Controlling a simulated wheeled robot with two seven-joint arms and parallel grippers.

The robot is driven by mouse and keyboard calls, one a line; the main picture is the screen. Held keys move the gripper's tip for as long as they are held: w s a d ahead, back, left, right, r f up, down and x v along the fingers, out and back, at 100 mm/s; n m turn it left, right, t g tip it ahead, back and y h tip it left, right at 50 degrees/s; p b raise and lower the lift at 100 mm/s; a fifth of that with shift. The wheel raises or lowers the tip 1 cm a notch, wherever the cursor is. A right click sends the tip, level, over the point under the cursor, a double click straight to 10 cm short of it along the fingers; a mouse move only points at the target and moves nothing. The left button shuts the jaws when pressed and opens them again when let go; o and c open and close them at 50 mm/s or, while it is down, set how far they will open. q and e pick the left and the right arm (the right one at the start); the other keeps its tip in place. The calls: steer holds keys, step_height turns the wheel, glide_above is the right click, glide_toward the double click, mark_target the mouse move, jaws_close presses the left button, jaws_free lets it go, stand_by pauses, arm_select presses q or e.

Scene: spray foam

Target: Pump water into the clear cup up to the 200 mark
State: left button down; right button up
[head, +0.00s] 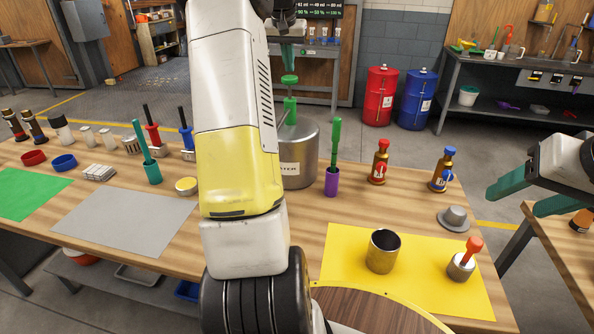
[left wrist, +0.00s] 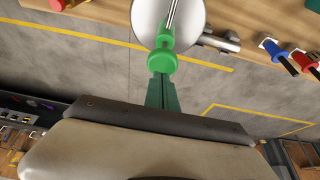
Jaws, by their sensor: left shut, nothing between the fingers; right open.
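A large grey metal container (head: 300,158), with a partly covered label, stands at the table's back edge, partly behind my left arm. Its green pump head (head: 289,80) rises above it; the pump head (left wrist: 162,61) and round lid (left wrist: 150,20) also show in the left wrist view. My left gripper (head: 288,66) is shut and empty, fingertips pointing down at the pump head's top; I cannot tell whether they touch. My right gripper (head: 533,200) is open and empty at the right. I cannot make out a clear cup; my left arm hides part of the table.
A dark metal cup (head: 383,251) and a small pot with a red-handled tool (head: 461,266) stand on the yellow mat (head: 345,250). A purple holder with a green tool (head: 331,181), a red-topped bottle (head: 379,162) and a blue-topped bottle (head: 442,170) stand behind. The grey mat (head: 120,222) is bare.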

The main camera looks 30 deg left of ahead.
mark_target(289, 78)
arm_select(q)
steer(key=shift+f, duration=0.2)
stand_by(0.5)
steer(key=shift+f, duration=2.45)
steer(key=shift+r, duration=4.6)
